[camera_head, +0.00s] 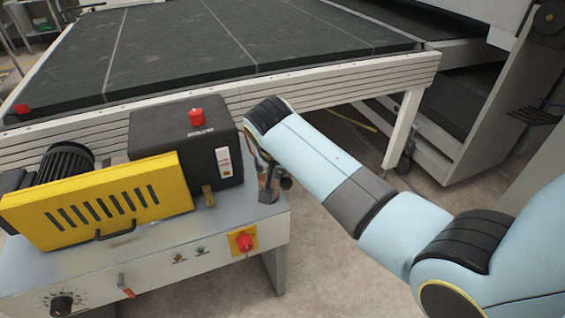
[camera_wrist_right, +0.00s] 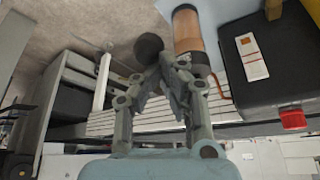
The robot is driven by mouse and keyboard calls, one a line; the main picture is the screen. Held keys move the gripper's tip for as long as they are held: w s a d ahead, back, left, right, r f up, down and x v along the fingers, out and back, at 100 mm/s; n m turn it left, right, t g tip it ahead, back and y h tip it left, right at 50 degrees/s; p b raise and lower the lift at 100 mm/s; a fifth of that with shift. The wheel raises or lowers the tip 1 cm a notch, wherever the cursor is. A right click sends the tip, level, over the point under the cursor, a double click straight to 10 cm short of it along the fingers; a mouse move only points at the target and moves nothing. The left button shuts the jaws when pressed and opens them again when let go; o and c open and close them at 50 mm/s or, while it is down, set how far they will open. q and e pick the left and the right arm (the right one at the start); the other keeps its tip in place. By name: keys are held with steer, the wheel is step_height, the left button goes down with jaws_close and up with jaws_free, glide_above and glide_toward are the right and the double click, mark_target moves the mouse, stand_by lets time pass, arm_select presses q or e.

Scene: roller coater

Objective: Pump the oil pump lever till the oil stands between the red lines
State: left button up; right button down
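The black oil tank box (camera_head: 180,145) stands on the machine. Its white level gauge (camera_head: 223,161) also shows in the wrist view (camera_wrist_right: 251,57); the marks on it are too small to read the oil level. The copper-coloured pump cylinder (camera_wrist_right: 187,32) stands beside the tank, mostly hidden behind my right gripper in the head view. A round black knob (camera_wrist_right: 148,46), seemingly the pump lever's end, is just beyond my right gripper (camera_wrist_right: 163,76). Its fingertips are close together at the knob and pump; whether they grip the lever is unclear. My left gripper is not in view.
A yellow slotted guard (camera_head: 100,200) and a red switch (camera_head: 244,241) are on the machine's left and front. A red cap (camera_head: 197,116) tops the tank. The conveyor (camera_head: 190,50) runs behind. Open floor (camera_head: 325,265) lies right of the machine.

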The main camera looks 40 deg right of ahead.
steer(key=shift+s, duration=0.1)
steer(key=s+a+p, duration=0.1)
steer(key=s+a+r+p, duration=0.1)
steer(key=p, duration=0.1)
steer(key=shift+a+r, duration=0.15)
steer(key=shift+r, duration=0.1)
steer(key=shift+f, duration=0.25)
steer(key=shift+r, duration=0.1)
steer(key=v, duration=0.7)
steer(key=shift+s+r, duration=0.15)
steer(key=shift+s, duration=0.05)
steer(key=shift+a, duration=0.1)
stand_by(0.5)
